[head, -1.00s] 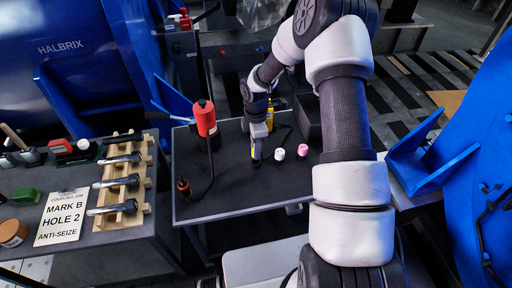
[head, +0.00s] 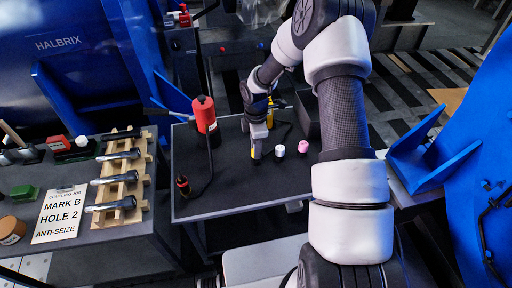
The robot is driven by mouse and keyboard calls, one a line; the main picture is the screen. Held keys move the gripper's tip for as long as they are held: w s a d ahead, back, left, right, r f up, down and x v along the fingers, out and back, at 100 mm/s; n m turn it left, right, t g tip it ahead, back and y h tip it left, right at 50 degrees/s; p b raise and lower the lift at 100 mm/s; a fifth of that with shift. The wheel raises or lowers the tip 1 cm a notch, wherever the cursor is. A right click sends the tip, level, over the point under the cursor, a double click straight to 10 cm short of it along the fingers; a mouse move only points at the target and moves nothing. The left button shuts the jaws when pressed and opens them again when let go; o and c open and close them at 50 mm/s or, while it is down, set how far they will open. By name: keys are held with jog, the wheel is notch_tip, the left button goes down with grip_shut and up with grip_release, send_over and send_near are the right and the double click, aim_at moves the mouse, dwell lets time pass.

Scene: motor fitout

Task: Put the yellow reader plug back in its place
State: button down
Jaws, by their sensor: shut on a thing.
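My gripper (head: 255,157) points down low over the dark table (head: 228,200), beside a white-sided pot. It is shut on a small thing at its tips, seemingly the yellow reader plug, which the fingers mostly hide. A yellow body (head: 270,112), probably the reader, stands behind my gripper and is partly covered by it. A dark cable (head: 288,128) lies to its right. The plug's place cannot be made out.
A red bottle-like tool (head: 204,115) with a black cable stands left of my gripper. A white pot (head: 280,150) and a pink-topped pot (head: 304,147) stand to its right. A wooden rack (head: 130,190) with bolts is on the left bench.

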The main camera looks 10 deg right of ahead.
jog(key=shift+f+b, duration=0.3)
jog(key=shift+f, duration=0.3)
jog(key=c, duration=1.4)
grip_release()
notch_tip(320, 180, up, 18)
jog(key=p, duration=0.4)
jog(key=shift+f, duration=0.25)
